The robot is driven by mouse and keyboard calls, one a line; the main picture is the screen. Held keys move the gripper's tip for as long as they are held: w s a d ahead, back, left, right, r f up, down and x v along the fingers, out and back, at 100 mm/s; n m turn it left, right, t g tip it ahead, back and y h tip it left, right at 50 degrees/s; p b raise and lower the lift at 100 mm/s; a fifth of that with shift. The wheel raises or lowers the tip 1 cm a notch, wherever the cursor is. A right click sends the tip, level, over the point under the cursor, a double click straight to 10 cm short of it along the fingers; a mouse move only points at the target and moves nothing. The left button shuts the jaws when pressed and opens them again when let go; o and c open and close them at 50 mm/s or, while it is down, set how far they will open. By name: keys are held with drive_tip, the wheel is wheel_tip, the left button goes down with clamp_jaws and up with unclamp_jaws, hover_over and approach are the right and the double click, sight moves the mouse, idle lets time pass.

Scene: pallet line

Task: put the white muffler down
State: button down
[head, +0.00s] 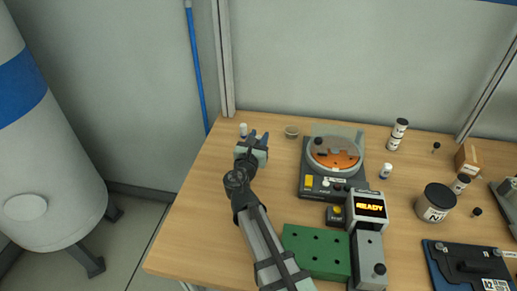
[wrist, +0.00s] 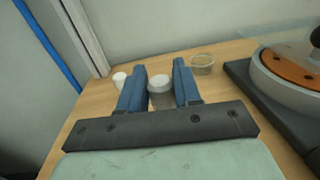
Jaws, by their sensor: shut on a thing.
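My gripper (wrist: 159,68) has its two blue fingers shut on the white muffler (wrist: 160,83), a short round piece with a white top and a greyer body, seen between the fingers in the wrist view. In the head view my gripper (head: 259,135) is over the back left part of the wooden table (head: 205,185); the muffler cannot be made out there. Whether its underside touches the table is hidden.
A small white cylinder (head: 243,130) stands just left of my fingers, also in the wrist view (wrist: 119,80). A small round dish (head: 291,132) is to the right, then a machine with an orange disc (head: 334,155). The table's left part is clear.

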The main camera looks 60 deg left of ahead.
drive_tip(key=shift+f, duration=2.25)
drive_tip(key=shift+f, duration=0.1)
drive_tip(key=c, duration=0.8)
unclamp_jaws()
drive_tip(key=shift+d+f, duration=0.1)
drive_tip(key=v, duration=1.3)
drive_tip(key=shift+s, duration=0.4)
